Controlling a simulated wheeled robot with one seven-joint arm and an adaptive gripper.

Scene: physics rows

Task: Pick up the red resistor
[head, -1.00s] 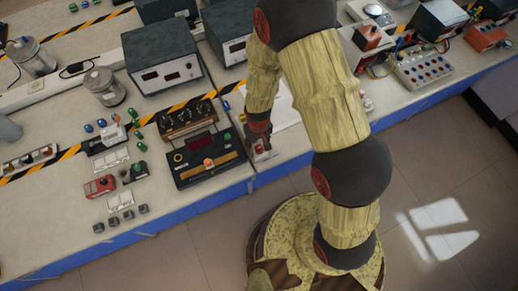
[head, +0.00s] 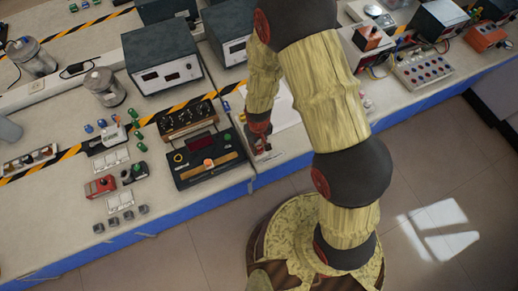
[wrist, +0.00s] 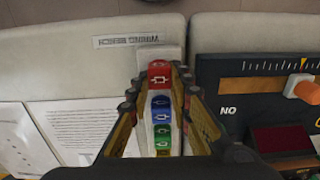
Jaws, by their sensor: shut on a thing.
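The red resistor (wrist: 159,76) is a small red block with a white symbol on its top, at the far end of a row of coloured blocks in the wrist view. My gripper (wrist: 158,87) has one finger on each side of it and is shut on it. In the head view my gripper (head: 262,146) is low over the bench near its front edge, and the resistor cannot be made out there. The block seems still level with its pale holder; any lift cannot be told.
Blue, green and yellow blocks (wrist: 161,103) stand in line behind the red one, between my fingers. A black panel with an orange knob (wrist: 307,90) is close on the right. Printed paper (wrist: 88,130) lies on the left. The bench's front edge is close.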

